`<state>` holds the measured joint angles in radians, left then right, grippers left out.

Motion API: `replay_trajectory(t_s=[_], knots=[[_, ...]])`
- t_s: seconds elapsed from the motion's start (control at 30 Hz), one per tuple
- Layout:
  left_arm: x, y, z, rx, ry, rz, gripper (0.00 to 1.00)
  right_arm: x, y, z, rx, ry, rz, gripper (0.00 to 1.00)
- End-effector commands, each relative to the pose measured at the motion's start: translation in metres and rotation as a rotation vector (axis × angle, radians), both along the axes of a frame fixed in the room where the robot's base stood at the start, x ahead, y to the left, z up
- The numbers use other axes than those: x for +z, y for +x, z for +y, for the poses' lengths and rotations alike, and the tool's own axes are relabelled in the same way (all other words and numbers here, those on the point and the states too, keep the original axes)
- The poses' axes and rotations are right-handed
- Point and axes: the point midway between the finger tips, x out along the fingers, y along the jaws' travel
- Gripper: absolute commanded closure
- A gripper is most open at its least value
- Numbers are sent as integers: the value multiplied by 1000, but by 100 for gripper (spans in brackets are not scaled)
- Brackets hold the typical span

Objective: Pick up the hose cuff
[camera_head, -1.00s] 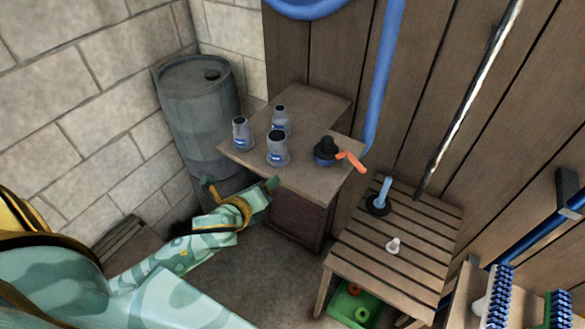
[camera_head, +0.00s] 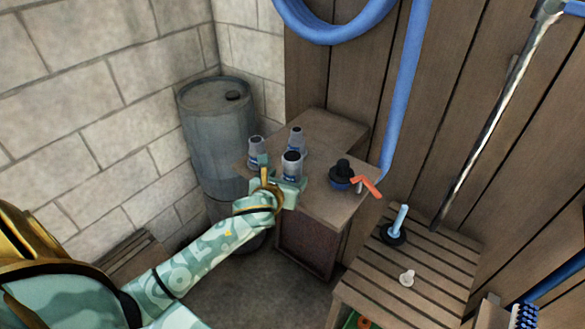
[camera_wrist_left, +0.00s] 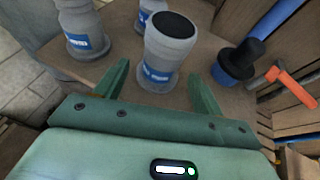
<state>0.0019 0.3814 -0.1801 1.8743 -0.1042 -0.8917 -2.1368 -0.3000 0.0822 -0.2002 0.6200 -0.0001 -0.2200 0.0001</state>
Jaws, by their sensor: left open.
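Three grey hose cuffs with dark tops and blue labels stand upright on a wooden cabinet top. The nearest cuff (camera_head: 291,165) also shows large in the left wrist view (camera_wrist_left: 168,55). A second cuff (camera_head: 256,147) stands to its left and a third cuff (camera_head: 297,141) behind it. My left gripper (camera_head: 282,175) is open and empty at the cabinet's front edge. In the left wrist view its two fingers (camera_wrist_left: 158,78) point at the nearest cuff, one on each side of its base. I cannot tell whether they touch it. My right gripper is out of view.
A black and blue fitting (camera_head: 341,175) and an orange-handled valve (camera_head: 366,186) stand right of the cuffs on the cabinet (camera_head: 325,207). A grey barrel (camera_head: 219,140) is behind left. A slatted bench (camera_head: 425,265) holding a blue-handled item (camera_head: 397,224) is at right.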

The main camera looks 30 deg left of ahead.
Motion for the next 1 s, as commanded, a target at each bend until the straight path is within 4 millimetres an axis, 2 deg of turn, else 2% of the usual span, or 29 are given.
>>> replay_trajectory(t_s=[0.2, 0.3, 0.57, 0.73, 0.77, 1.0], knots=[[-13, 33, 7, 3, -2, 1, 31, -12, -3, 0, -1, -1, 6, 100], [-16, 42, 9, 1, -2, 0, 31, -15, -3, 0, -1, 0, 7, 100], [-16, 45, 10, 0, 0, 0, 31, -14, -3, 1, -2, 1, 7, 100], [-16, 45, 10, 0, 0, 0, 79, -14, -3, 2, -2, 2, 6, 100], [-16, 45, 10, 0, 0, 0, 81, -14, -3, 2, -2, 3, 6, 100], [-16, 45, 10, 0, 0, 0, 81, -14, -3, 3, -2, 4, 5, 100]])
